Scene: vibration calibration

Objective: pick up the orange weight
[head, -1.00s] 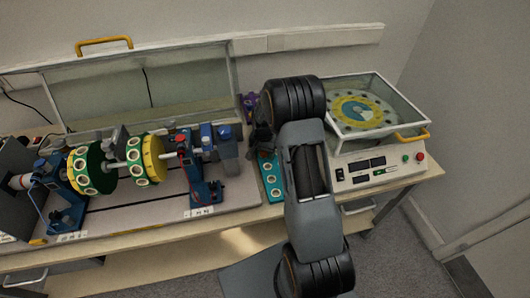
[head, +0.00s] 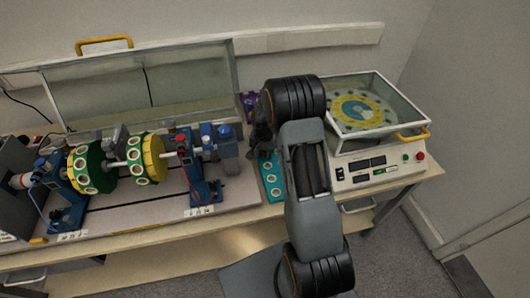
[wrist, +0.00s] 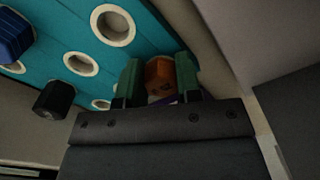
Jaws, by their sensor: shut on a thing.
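The orange weight (wrist: 159,74) shows in the wrist view between the two green fingers of my gripper (wrist: 158,82), which is shut on it. It is at the edge of the teal rack (wrist: 150,42) with white-ringed holes; I cannot tell whether it is clear of the rack. The rack also shows in the head view (head: 267,168), partly behind my arm. The orange weight and the fingertips are hidden by my arm in the head view.
A black weight (wrist: 54,98) and a blue weight (wrist: 12,36) are at the rack's left in the wrist view. In the head view, the rotor rig with green and yellow discs (head: 150,160) stands left, and a glass-covered balancing machine (head: 385,128) right.

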